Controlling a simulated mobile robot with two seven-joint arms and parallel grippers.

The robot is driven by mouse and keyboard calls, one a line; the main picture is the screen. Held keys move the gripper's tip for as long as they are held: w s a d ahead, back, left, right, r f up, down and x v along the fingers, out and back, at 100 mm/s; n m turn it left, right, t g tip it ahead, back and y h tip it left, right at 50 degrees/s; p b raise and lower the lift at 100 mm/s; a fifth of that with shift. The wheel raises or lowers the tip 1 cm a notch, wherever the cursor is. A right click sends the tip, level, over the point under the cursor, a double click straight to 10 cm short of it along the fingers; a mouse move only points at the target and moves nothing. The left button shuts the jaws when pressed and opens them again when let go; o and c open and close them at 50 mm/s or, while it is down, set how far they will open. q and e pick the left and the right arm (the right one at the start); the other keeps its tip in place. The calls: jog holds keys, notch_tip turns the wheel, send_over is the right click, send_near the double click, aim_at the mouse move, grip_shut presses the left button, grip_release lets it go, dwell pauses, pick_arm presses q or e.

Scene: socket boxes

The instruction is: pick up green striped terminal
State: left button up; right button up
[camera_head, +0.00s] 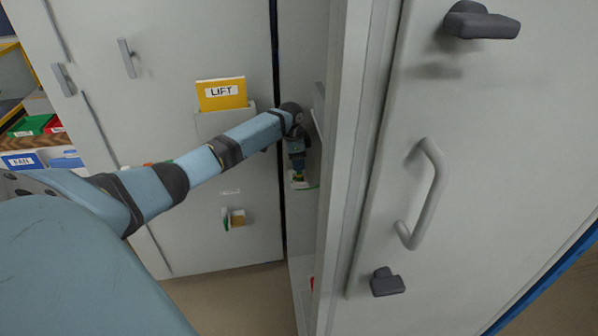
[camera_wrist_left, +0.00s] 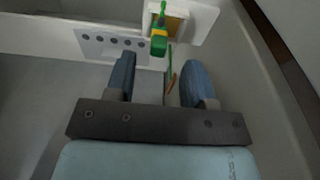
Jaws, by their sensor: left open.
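The green striped terminal (camera_wrist_left: 158,42), green with a yellow band, shows at the top of the left wrist view. It sits at a pale socket box (camera_wrist_left: 198,22) with a yellow inside; I cannot tell how it is seated. My left gripper (camera_wrist_left: 160,62) is open, with its two blue fingers apart. The terminal lies beyond the fingertips, between their lines, and no contact is clear. In the head view my left gripper (camera_head: 298,164) reaches into the narrow cabinet opening, above a small green and yellow patch too small to make out. My right gripper is not in view.
A grey cabinet door with a curved handle (camera_head: 428,195) stands close on the right of the opening. A yellow LIFT folder (camera_head: 222,93) is in a holder on the left door. A perforated plate (camera_wrist_left: 112,46) and thin green and orange wires (camera_wrist_left: 171,75) lie near the fingers.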

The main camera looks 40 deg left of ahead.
pick_arm(q)
jog(key=f, duration=0.3)
jog(key=f+b, duration=0.1)
jog(key=shift+w+d+f, duration=0.15)
jog(key=shift+w+d, duration=0.05)
jog(key=shift+d, duration=0.05)
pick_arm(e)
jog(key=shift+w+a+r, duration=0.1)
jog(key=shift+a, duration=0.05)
pick_arm(q)
jog(key=shift+c, duration=0.5)
grip_shut()
notch_tip(320, 180, up, 20)
jog(key=p, duration=0.4)
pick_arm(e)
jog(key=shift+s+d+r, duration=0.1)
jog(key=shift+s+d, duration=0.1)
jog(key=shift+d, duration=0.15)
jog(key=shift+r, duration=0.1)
